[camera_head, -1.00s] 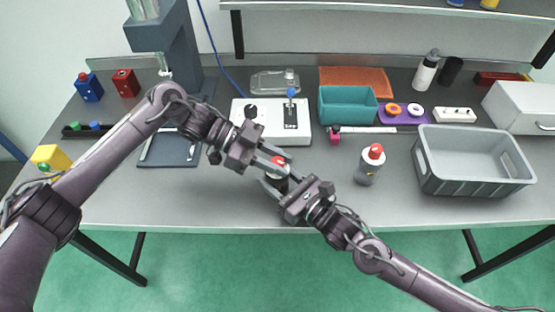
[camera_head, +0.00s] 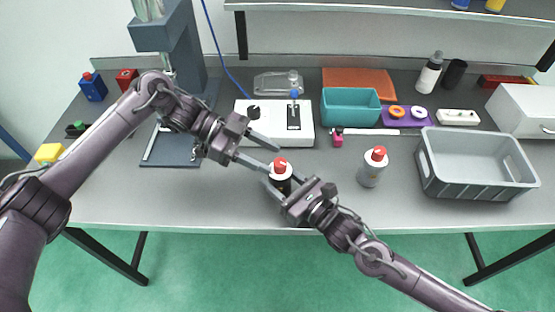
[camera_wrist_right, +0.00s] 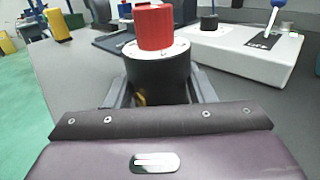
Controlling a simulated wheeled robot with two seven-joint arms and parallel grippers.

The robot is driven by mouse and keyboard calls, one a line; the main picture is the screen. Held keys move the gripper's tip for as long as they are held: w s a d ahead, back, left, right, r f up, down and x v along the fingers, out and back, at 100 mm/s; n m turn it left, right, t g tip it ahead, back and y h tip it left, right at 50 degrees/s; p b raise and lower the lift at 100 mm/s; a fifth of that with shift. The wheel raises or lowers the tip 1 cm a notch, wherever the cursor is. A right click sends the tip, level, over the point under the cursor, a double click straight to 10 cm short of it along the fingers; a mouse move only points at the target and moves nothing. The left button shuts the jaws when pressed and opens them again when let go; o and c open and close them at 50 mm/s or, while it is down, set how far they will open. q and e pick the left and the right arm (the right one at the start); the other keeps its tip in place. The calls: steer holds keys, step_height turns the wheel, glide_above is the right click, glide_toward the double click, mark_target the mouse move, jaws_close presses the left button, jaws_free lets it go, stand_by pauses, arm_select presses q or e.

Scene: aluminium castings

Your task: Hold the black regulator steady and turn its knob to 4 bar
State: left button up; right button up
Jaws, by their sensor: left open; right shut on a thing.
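The black regulator (camera_head: 281,184) stands at the front middle of the table in the head view, with a white dial ring and a red knob (camera_head: 280,165) on top. My right gripper (camera_head: 278,190) is shut on the regulator's black body. In the right wrist view the body (camera_wrist_right: 158,78) sits upright between the fingers, with the red knob (camera_wrist_right: 154,27) above it. The scale marks are too small to read. My left gripper (camera_head: 274,156) is open, its fingers spread, up and to the left of the knob. I cannot tell whether a fingertip touches the knob.
Behind are a white box with a blue-tipped lever (camera_head: 304,135), a teal bin (camera_head: 350,117) and a pink-and-black item (camera_head: 338,138). The front table strip is mostly clear.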

arm_select(q)
steer(key=v, duration=0.7)
steer(key=shift+a, duration=0.4)
steer(key=shift+w+r, duration=0.1)
arm_select(e)
steer(key=o, duration=1.2)
